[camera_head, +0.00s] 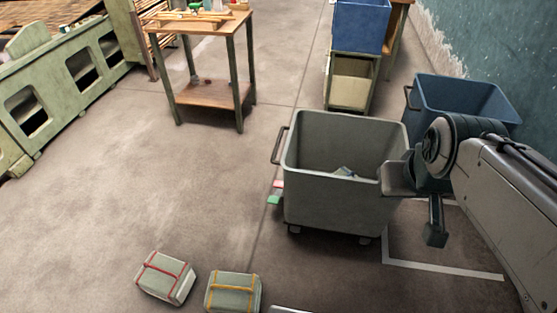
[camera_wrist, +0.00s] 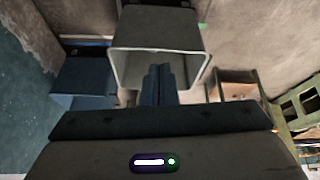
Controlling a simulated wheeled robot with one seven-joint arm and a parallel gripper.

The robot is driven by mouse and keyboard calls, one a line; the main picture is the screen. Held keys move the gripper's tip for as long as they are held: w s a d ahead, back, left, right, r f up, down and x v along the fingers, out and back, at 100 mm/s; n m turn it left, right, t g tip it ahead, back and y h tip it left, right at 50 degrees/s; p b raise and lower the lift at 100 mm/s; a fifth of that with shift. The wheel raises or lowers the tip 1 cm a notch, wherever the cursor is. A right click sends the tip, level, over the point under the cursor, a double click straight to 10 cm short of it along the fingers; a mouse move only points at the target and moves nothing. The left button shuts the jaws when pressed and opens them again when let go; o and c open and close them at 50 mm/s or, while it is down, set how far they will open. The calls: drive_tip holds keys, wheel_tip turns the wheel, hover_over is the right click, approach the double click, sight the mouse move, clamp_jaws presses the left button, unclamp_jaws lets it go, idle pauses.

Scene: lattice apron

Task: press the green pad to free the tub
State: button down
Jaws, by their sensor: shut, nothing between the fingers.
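A small green pad (camera_head: 274,199) lies low at the left side of the grey wheeled tub (camera_head: 325,205), with a red and white patch just behind it. The tub stands upright, with a handle on its left rim and a small item inside. In the wrist view, the tub (camera_wrist: 158,32) fills the upper middle, and a green spot (camera_wrist: 203,26) shows at its right edge, probably the pad. My gripper (camera_head: 435,238) points down at the tub's right side, apart from the pad. Its fingers (camera_wrist: 158,72) are shut and empty.
A blue tub (camera_head: 465,95) stands behind my arm near the teal wall. A white floor outline (camera_head: 450,269) lies right of the grey tub. Two strapped boxes, red-strapped (camera_head: 166,277) and yellow-strapped (camera_head: 233,292), sit in front. A wooden table (camera_head: 215,95) stands behind. The left floor is clear.

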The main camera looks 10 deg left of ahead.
drive_tip(key=s+d+r+m+p, duration=0.1)
drive_tip(key=s+r+p, duration=0.3)
drive_tip(key=r+p, duration=0.6)
drive_tip(key=shift+s+d+r+m, duration=0.2)
drive_tip(key=shift+r+m, duration=0.2)
drive_tip(key=shift+r, duration=0.45)
drive_tip(key=shift+w, duration=0.1)
